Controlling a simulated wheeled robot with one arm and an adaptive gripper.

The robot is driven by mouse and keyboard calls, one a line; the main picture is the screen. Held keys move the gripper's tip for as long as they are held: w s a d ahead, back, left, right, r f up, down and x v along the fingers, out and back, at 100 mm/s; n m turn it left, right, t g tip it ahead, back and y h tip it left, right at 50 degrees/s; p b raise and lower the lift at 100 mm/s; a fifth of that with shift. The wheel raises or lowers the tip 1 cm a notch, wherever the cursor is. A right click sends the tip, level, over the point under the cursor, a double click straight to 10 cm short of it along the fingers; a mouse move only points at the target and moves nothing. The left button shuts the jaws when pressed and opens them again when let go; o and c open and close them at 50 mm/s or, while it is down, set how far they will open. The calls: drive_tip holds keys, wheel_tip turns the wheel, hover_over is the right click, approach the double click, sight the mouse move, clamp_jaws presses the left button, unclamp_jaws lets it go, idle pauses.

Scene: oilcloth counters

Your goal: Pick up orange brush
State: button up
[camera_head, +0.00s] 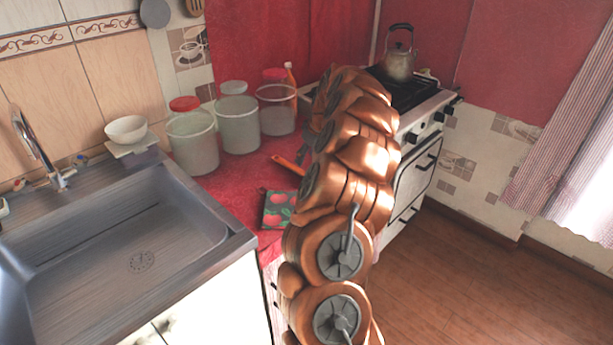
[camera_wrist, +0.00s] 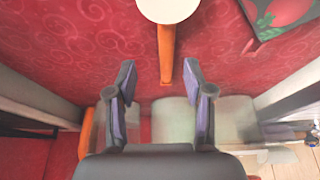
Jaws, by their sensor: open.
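The orange brush (camera_wrist: 166,55) lies on the red patterned oilcloth. In the wrist view its orange handle points toward my gripper, and a pale round part joins its far end at the top edge. My gripper (camera_wrist: 158,66) is open and empty. The handle's near end shows between the two fingertips, closer to the right one; I cannot tell the height gap. In the head view part of the orange brush handle (camera_head: 288,165) shows left of my arm, which hides the rest of it and most of my gripper.
A dark board with red fruit (camera_head: 278,209) lies on the counter near the sink (camera_head: 130,240). Several jars (camera_head: 192,143) and an orange bottle (camera_head: 290,76) stand at the back. A stove (camera_head: 435,105) with a kettle (camera_head: 399,62) is to the right.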

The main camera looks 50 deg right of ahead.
sight(299, 169)
drive_tip(key=x, duration=0.3)
drive_tip(key=a+p+x, duration=0.1)
drive_tip(key=x, duration=0.1)
drive_tip(key=shift+f, duration=0.1)
drive_tip(key=shift+w+d+f, duration=0.1)
drive_tip(key=shift+w+f, duration=0.05)
drive_tip(key=shift+f, duration=0.3)
clamp_jaws()
